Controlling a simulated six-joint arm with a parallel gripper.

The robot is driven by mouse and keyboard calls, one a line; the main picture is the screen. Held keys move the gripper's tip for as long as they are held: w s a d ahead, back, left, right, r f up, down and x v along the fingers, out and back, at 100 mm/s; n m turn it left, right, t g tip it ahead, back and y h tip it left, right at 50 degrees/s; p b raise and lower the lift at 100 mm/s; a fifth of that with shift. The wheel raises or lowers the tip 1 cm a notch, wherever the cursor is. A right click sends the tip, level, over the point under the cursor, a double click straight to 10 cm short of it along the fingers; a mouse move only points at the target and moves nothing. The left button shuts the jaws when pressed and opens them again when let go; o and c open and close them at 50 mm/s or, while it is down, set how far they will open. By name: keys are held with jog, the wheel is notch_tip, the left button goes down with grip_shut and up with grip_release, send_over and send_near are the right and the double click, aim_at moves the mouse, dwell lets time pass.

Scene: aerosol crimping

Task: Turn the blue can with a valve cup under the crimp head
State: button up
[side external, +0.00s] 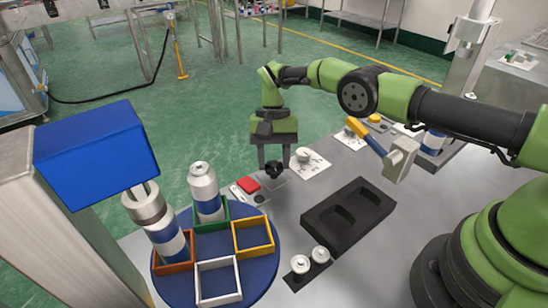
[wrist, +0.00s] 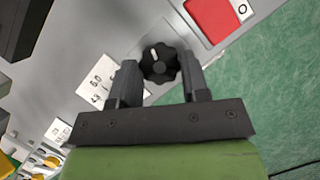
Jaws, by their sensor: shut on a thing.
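My gripper (side external: 274,166) is shut on a black fluted knob (wrist: 160,62) with a white index mark; one finger lies on each side of it in the wrist view. A white can with a blue band (side external: 171,246) stands in the orange frame of the blue turntable (side external: 262,280), directly below the crimp head (side external: 148,207); its top is hidden by the head. A second white can with a blue band (side external: 205,190) stands in the green frame, with a small valve-like piece on top.
The yellow frame (side external: 253,238) and white frame (side external: 217,283) are empty. A red button (side external: 248,185) sits beside the knob. Two small white cup-like parts (side external: 310,262) stand near a black tray (side external: 347,216). A lever with yellow and blue parts (side external: 366,136) stands behind the tray.

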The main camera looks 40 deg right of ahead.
aim_at(274, 163)
dwell(0.4)
jog(key=o, duration=0.9)
jog(key=shift+o, duration=0.2)
jog(key=shift+r, duration=0.15)
notch_tip(274, 163, up, 10)
